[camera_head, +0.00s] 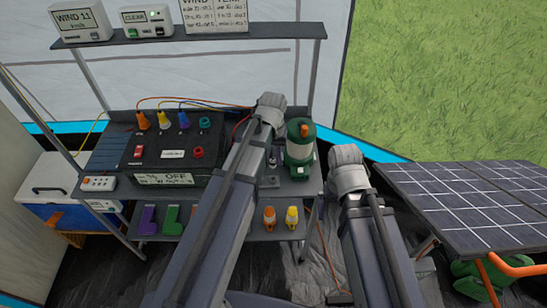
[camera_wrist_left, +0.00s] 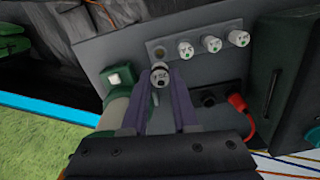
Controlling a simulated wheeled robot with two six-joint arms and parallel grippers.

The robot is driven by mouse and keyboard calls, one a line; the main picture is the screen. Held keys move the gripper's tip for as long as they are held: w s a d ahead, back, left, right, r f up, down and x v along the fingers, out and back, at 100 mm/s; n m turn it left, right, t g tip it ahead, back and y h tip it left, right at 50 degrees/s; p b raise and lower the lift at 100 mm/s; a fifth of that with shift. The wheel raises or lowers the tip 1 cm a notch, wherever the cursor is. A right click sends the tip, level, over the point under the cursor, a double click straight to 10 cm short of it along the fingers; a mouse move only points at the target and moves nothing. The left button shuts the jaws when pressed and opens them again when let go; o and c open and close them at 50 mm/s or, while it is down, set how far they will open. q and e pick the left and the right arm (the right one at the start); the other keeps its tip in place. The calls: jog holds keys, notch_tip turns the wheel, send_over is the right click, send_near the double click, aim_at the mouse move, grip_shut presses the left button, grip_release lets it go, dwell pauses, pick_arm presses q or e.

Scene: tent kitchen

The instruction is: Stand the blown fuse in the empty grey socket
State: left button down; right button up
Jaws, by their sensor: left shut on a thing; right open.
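In the left wrist view, my left gripper (camera_wrist_left: 160,80) is shut on a small white-capped fuse (camera_wrist_left: 160,75) with dark marks on its top. The empty grey socket (camera_wrist_left: 158,52) shows as a round hole just beyond the fuse, at the end of a row. Several similar white-topped fuses (camera_wrist_left: 211,44) stand in line beside it. The fuse looks apart from the socket, but its height over the panel is unclear. In the head view, my left arm hides its fingertips and the socket row. My right arm shows there, but its jaws do not.
A green cylinder (camera_head: 300,145) stands right of my left arm. A black box with cable plugs (camera_head: 165,145) is on its left. A shelf (camera_head: 200,38) with meters runs above. Solar panels (camera_head: 470,195) lie at the right. A red plug (camera_wrist_left: 238,101) sits near the fuses.

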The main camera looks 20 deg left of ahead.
pick_arm(q)
jog(key=shift+f+b, duration=2.1)
jog(key=shift+f, duration=0.05)
jog(key=shift+f+b, duration=1.55)
jog(key=c, duration=0.6)
grip_release()
jog(key=shift+r, duration=0.2)
notch_tip(320, 180, up, 8)
jog(key=p, duration=0.8)
jog(key=shift+f, duration=0.15)
jog(key=s+d+m+y, duration=0.1)
jog(key=s+d+m, duration=0.4)
jog(key=s+d, duration=0.5)
jog(key=s, duration=0.4)
jog(key=shift+s+d, duration=0.15)
jog(key=shift+d, duration=0.1)
